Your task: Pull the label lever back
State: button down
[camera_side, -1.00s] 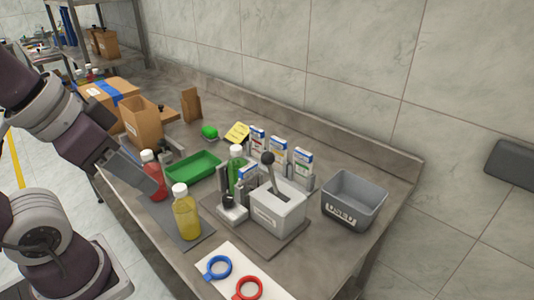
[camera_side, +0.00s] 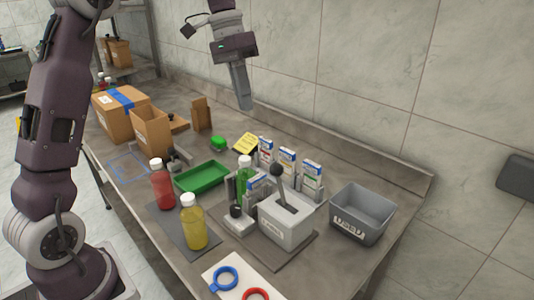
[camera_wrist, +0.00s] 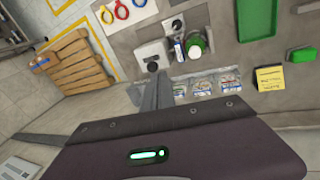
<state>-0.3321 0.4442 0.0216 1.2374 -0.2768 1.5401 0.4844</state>
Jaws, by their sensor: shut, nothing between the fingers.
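The label lever (camera_side: 279,181) is a dark stick with a round black knob, rising tilted from a pale grey box (camera_side: 287,226) with a label on its front. In the wrist view the knob (camera_wrist: 152,67) shows just beyond my fingers, over the light box (camera_wrist: 151,50). My gripper (camera_side: 244,103) is shut and empty, pointing down, high above the back of the bench. It is apart from the lever. In the wrist view my gripper (camera_wrist: 154,100) shows as two grey fingers together.
Small label boxes (camera_side: 287,162) stand in holders behind the lever box. A grey "USED" bin (camera_side: 362,214) is to its right. Red (camera_side: 163,186) and yellow (camera_side: 194,224) bottles and a green tray (camera_side: 202,178) are to its left. Blue (camera_side: 223,279) and red rings lie in front.

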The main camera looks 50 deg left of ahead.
jog(key=w+a+f+g+h, duration=0.1)
jog(key=w+a+f, duration=0.3)
jog(key=shift+w+f+m, duration=0.2)
jog(key=shift+f+m, duration=0.2)
jog(key=shift+f, duration=0.1)
jog(key=s+d+f, duration=0.1)
jog(key=d+f, duration=0.6)
jog(key=f, duration=0.1)
jog(key=shift+d+f, duration=0.4)
jog(key=shift+s, duration=0.1)
